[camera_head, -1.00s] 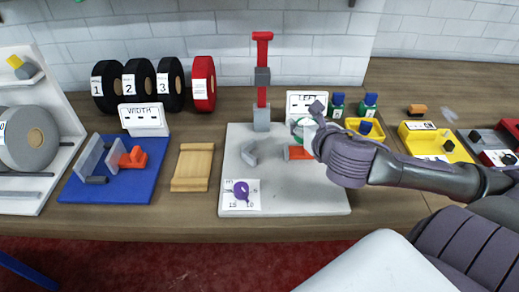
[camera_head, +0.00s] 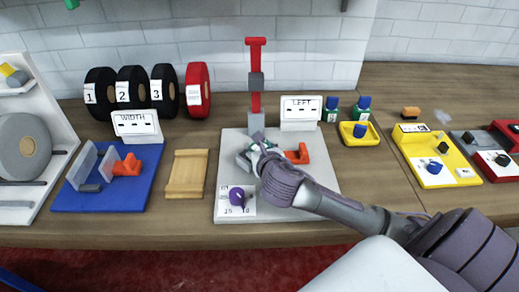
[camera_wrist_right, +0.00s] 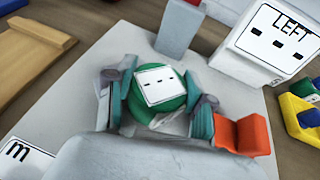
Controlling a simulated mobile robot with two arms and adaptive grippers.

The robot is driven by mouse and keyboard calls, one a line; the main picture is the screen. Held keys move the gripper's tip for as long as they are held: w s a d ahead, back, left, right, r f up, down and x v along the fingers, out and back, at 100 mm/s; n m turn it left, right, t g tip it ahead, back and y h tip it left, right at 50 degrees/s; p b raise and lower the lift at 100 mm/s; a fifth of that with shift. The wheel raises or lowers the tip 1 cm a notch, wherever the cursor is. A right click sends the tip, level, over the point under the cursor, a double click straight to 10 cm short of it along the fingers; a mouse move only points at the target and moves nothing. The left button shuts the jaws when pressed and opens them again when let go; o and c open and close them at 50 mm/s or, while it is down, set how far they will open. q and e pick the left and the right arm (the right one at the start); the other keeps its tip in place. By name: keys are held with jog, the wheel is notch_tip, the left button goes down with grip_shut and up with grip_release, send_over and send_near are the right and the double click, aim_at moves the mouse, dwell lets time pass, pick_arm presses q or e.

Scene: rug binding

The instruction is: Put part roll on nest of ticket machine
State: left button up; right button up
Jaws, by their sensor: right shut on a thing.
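The part roll (camera_wrist_right: 165,108) is green with a white label on top. My right gripper (camera_wrist_right: 160,100) is shut on it, with a finger on either side. In the head view my right gripper (camera_head: 262,146) is over the ticket machine's pale grey plate (camera_head: 315,203). The roll is between a grey angled piece (camera_head: 243,162) and an orange-red stop (camera_head: 298,154), which I take as the nest. The stop also shows in the right wrist view (camera_wrist_right: 243,134). The hand partly hides the nest. I cannot tell whether the roll touches the plate. My left gripper is not in view.
A red post (camera_head: 255,80) on a grey block and a LEFT display (camera_head: 301,113) stand behind. A purple knob (camera_head: 237,196) is at the plate's front left. A wooden tray (camera_head: 187,173) and a blue fixture (camera_head: 107,198) lie left. Yellow trays (camera_head: 433,175) are right.

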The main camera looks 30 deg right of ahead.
jog(key=shift+f, duration=0.3)
jog(key=shift+f, duration=0.2)
jog(key=o, duration=0.9)
jog(key=shift+r, duration=0.2)
jog(key=v, duration=1.2)
jog(key=shift+p, duration=0.35)
jog(key=shift+f, duration=0.1)
